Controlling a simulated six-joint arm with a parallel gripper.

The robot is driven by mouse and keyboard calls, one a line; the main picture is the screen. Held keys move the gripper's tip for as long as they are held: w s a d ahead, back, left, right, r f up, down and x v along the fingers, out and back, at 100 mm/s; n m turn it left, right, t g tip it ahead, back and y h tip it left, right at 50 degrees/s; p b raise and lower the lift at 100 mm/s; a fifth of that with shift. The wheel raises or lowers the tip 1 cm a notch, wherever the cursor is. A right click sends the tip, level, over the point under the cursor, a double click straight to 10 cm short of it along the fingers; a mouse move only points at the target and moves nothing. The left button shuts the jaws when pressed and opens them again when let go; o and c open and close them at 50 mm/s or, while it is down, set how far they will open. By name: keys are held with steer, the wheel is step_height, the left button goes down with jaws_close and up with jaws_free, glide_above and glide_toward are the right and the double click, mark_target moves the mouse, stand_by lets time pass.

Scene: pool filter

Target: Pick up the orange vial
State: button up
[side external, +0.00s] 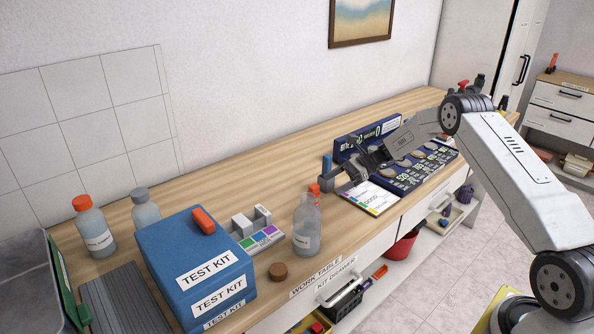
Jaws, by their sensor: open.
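A small orange piece (203,220) lies on top of the blue test kit box (165,260). I cannot tell for sure which of these is the orange vial. My gripper (358,160) is open, over the back of the table near the dark blue case and the white colour card (370,197).
An orange-capped bottle (94,228) and a grey-capped bottle (146,208) stand at the left. A colour block holder (262,240) and a cork (278,272) sit near the clear bottle. The dark blue case (405,165) holds several round discs. Bare wood lies along the wall.

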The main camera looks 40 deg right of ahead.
mark_target(319, 193)
steer(key=shift+x, duration=1.35)
steer(key=shift+f, duration=0.1)
steer(key=shift+x, duration=2.55)
jaws_close()
